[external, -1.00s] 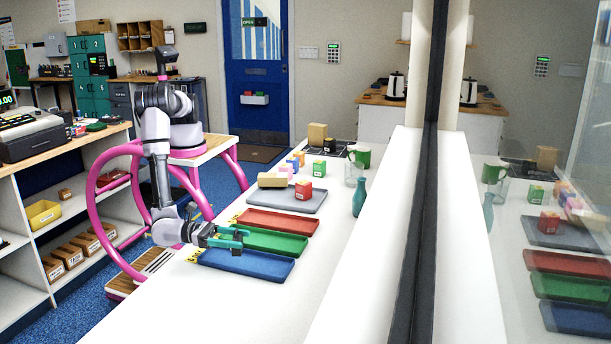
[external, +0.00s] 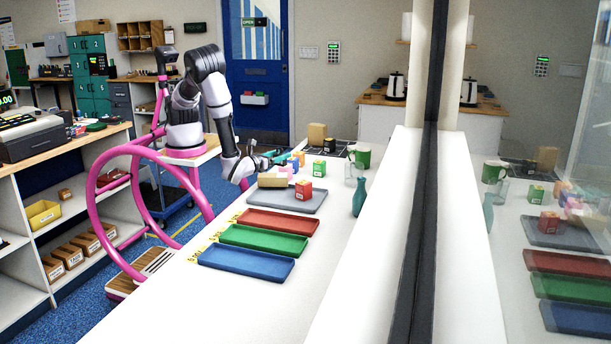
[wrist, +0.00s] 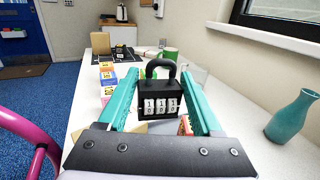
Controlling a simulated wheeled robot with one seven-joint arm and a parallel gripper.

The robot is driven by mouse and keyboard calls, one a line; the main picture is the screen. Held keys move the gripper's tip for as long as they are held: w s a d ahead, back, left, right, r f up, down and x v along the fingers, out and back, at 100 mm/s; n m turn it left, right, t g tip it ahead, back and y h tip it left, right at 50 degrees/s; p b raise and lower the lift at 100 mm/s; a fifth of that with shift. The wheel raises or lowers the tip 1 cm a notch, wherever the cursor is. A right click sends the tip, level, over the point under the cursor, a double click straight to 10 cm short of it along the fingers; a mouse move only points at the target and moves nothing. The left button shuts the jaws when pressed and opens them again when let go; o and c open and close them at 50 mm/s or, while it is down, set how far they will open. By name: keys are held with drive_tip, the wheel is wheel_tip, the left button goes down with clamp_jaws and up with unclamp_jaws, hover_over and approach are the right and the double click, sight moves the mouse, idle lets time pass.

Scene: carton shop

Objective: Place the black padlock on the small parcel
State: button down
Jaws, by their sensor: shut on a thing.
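The black padlock (wrist: 160,88), with a dark shackle and white number dials, is upright between the teal fingers of my gripper (wrist: 160,80) in the wrist view. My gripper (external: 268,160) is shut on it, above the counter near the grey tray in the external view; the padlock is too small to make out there. One tan cardboard parcel (external: 272,180) lies on the grey tray, partly hidden below my gripper in the wrist view. Another brown cardboard box (external: 317,133) stands farther back, and shows in the wrist view (wrist: 100,43). I cannot tell which is the small parcel.
The grey tray (external: 312,204) also holds a red box (external: 303,190). Several small coloured boxes, a green mug (external: 360,155) and a teal vase (external: 359,197) stand around it. Red (external: 278,222), green (external: 264,240) and blue (external: 246,263) trays lie nearer. The front counter is clear.

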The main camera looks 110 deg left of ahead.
drive_tip(key=s+a+r+n+g+y, duration=0.1)
drive_tip(key=s+a+r+n+g, duration=0.15)
drive_tip(key=s+a, duration=0.35)
hover_over(273, 175)
drive_tip(key=shift+g, duration=0.35)
drive_tip(key=f, duration=0.5)
drive_tip(key=shift+s+a, duration=0.15)
drive_tip(key=shift+a, duration=0.1)
drive_tip(key=shift+f, duration=2.35)
drive_tip(key=shift+f, duration=0.1)
drive_tip(key=shift+c, duration=0.2)
unclamp_jaws()
